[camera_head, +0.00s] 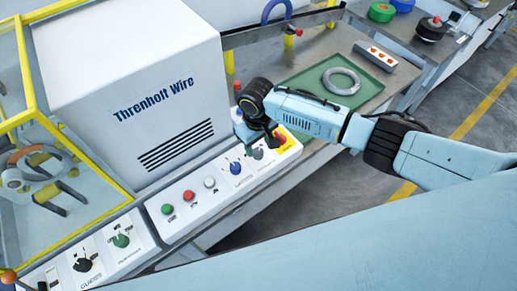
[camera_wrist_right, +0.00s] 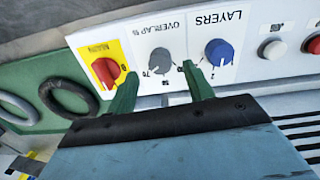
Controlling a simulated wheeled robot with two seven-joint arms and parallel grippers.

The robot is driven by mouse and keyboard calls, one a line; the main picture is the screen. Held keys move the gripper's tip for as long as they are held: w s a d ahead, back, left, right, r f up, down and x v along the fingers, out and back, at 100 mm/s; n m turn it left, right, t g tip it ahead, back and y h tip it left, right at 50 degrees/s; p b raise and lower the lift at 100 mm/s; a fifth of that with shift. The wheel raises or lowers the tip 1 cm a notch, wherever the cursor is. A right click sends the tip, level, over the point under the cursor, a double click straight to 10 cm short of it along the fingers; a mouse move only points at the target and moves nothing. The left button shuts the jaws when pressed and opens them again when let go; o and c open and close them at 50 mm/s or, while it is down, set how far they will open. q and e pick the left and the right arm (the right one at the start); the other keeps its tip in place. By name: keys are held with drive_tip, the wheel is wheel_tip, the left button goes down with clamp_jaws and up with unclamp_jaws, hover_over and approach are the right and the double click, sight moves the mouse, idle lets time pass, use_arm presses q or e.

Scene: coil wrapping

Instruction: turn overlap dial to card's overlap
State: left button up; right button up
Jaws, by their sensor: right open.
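The overlap dial (camera_wrist_right: 160,61) is a grey knob on a white plate lettered OVERLAP %, and it also shows in the head view (camera_head: 258,154). Its scale numbers are too small and partly hidden to read surely, and so is its pointer. My right gripper (camera_wrist_right: 158,73) is open, its green fingers on either side of the dial in the wrist view; I cannot tell whether they touch it. In the head view the right gripper (camera_head: 256,142) hangs just over the panel by the dial. My left gripper is not in view. I cannot make out a card.
The blue layers dial (camera_wrist_right: 218,52) and the red main switch (camera_wrist_right: 105,70) on yellow flank the overlap dial closely. Green, red and white buttons (camera_head: 209,182) lie along the panel. The white machine housing (camera_head: 130,70) rises behind. A green tray (camera_head: 300,85) holds a grey coil (camera_head: 341,81).

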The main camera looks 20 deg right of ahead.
sight(258, 152)
drive_tip(key=shift+f, duration=1.7)
drive_tip(key=c, duration=1)
